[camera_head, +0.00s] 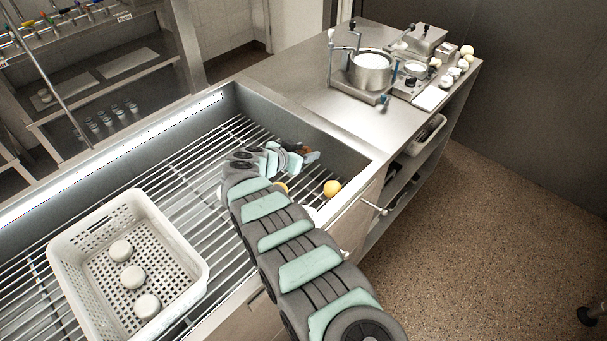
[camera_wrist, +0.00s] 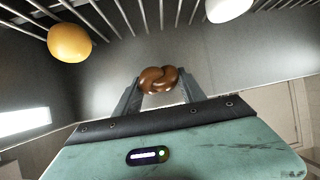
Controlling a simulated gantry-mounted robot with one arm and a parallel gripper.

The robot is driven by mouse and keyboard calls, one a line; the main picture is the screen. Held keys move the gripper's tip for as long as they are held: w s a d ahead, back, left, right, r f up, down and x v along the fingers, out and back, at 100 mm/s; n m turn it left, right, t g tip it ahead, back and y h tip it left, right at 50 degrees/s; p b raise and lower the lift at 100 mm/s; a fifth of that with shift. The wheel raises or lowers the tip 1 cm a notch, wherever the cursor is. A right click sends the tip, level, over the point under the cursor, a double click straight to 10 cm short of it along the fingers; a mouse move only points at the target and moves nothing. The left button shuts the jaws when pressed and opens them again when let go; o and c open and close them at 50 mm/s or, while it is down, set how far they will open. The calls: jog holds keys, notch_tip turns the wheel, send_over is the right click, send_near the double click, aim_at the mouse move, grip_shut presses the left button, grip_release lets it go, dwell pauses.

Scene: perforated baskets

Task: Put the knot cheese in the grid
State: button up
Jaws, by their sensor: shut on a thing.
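The knot cheese (camera_wrist: 158,79) is brown, glossy and twisted. In the wrist view it sits between the two fingertips of my gripper (camera_wrist: 160,84), which is shut on it. In the head view my gripper (camera_head: 310,155) is at the far right end of the sink, near its wall, and a small brown patch shows beside it. The grid (camera_head: 190,190) of metal bars spans the sink. In the wrist view its bars (camera_wrist: 110,14) appear at the top, apart from the cheese. My arm covers part of the grid in the head view.
A yellow ball-shaped cheese (camera_head: 331,188) lies at the sink's right end; a white piece (camera_head: 313,214) is partly behind my arm. A white perforated basket (camera_head: 72,262) with three white cheeses stands on the grid at left. The counter (camera_head: 300,85) holds a pot (camera_head: 370,75).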

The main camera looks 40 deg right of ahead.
aim_at(283, 186)
jog(key=shift+f+b, duration=2.2)
jog(key=shift+f, duration=2.05)
jog(key=o, duration=1.3)
jog(key=shift+o, duration=0.2)
jog(key=shift+r, duration=0.25)
jog(key=p+v, duration=0.8)
jog(key=v, duration=0.4)
jog(key=shift+f+p, duration=0.1)
jog(key=shift+p, duration=0.3)
